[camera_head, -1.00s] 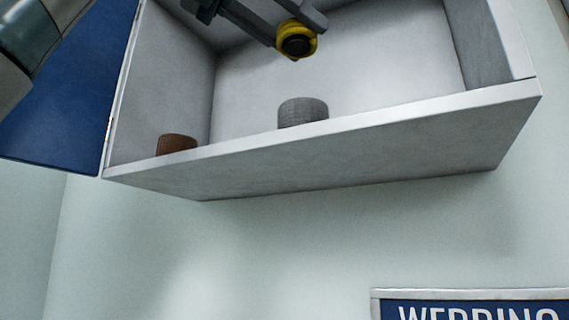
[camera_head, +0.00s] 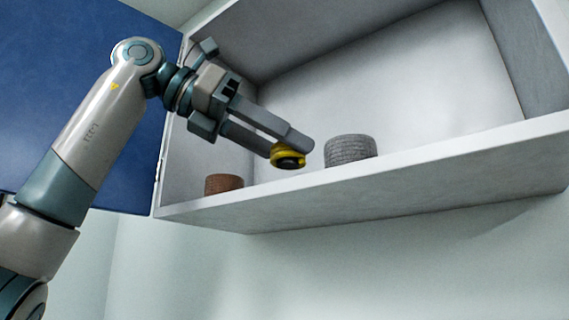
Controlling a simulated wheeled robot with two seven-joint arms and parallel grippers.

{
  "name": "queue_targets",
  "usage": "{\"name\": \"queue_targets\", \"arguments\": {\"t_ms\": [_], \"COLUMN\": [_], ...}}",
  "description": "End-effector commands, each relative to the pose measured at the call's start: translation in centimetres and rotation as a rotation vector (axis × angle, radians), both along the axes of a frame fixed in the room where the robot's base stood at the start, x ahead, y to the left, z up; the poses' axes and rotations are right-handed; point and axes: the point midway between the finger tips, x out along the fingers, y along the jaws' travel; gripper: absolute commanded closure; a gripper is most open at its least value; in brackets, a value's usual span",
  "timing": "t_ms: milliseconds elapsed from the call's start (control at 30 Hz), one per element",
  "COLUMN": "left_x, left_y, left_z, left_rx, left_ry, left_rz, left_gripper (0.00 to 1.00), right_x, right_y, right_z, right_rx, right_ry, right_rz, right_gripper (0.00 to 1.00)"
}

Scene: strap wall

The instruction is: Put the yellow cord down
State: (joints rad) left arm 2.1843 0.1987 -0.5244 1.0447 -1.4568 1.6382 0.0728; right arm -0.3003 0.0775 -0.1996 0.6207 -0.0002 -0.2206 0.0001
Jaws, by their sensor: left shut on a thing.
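The yellow cord (camera_head: 288,150) is a small coil around a dark core. My left gripper (camera_head: 291,147) is shut on it and holds it inside the open wall cabinet (camera_head: 375,184). The cord is low, near the cabinet's front edge, between a brown roll and a grey roll. I cannot tell whether it touches the cabinet floor, since the front lip hides the floor. My right gripper is not in view.
The brown roll (camera_head: 224,184) stands to the left of the cord and the grey roll (camera_head: 350,150) close to its right. The blue cabinet door (camera_head: 60,90) is open at the left. The cabinet's right side looks empty.

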Motion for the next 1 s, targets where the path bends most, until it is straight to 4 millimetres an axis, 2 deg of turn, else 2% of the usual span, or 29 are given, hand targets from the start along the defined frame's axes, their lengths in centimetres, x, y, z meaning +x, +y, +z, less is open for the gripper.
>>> {"name": "queue_targets", "arguments": {"t_ms": [367,800,1000], "left_x": [0.0,0.0,-0.1], "left_y": [0.0,0.0,0.0], "left_z": [-0.2,-3.2,-3.6], "left_rx": [-0.001,-0.001,-0.001], "left_ry": [0.000,-0.001,0.001], "left_rz": [0.000,0.000,0.000], "left_gripper": [0.86,0.86,0.86], "right_x": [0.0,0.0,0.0], "right_y": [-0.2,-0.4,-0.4], "right_z": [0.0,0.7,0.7], "right_rx": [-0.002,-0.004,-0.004], "right_ry": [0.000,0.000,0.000], "right_rz": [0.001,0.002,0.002], "right_gripper": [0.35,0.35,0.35]}}
